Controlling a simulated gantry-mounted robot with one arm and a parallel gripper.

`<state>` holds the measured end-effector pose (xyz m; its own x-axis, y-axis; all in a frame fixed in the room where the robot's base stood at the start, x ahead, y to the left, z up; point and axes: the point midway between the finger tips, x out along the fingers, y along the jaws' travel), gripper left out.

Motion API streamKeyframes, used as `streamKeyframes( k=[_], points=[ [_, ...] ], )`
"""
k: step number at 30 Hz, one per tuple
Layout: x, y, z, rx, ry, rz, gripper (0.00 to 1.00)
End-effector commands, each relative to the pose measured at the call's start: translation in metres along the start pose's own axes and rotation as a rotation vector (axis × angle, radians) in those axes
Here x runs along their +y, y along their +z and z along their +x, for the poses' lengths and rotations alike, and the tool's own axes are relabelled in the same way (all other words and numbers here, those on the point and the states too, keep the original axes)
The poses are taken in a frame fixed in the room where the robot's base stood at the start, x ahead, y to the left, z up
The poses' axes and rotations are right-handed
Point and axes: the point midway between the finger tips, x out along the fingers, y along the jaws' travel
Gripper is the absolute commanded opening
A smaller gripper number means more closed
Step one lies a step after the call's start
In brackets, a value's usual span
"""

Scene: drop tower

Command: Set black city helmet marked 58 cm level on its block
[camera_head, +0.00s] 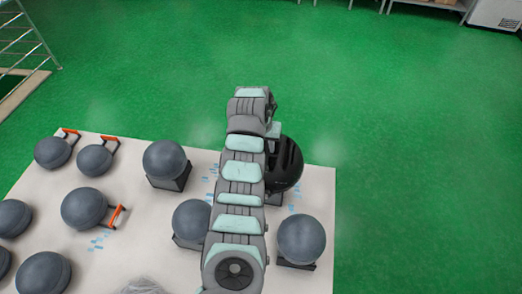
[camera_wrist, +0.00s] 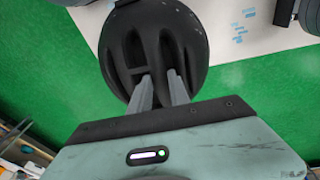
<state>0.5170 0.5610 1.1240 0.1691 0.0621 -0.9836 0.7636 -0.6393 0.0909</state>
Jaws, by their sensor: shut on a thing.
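The black helmet (camera_head: 287,165) shows to the right of my arm in the head view, above a dark block (camera_head: 275,199) near the table's far right corner. My arm hides its left part. In the wrist view the helmet (camera_wrist: 185,45) is a black vented shell. The fingers of my gripper (camera_wrist: 160,85) reach into its vents and are shut on it. I cannot tell whether the helmet touches the block or is level. The 58 cm mark does not show.
Grey headforms on blocks stand on the pale table (camera_head: 322,185), one (camera_head: 301,239) in front of the helmet and one (camera_head: 165,160) to the left. Several others fill the left side, some with orange-ended brackets (camera_head: 116,216). Green floor beyond is clear.

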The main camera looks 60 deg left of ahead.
Motion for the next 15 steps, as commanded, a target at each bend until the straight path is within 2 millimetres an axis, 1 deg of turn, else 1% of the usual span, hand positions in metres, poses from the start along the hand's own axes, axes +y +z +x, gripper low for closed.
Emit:
streamKeyframes(
  k=[1,6,15],
  points=[
    [-0.007,0.002,0.005,0.002,0.0,-0.007,0.0],
    [-0.019,0.008,0.017,0.007,0.004,-0.015,0.0],
    [-0.022,0.009,0.03,0.011,0.005,-0.016,0.0]
  ],
)
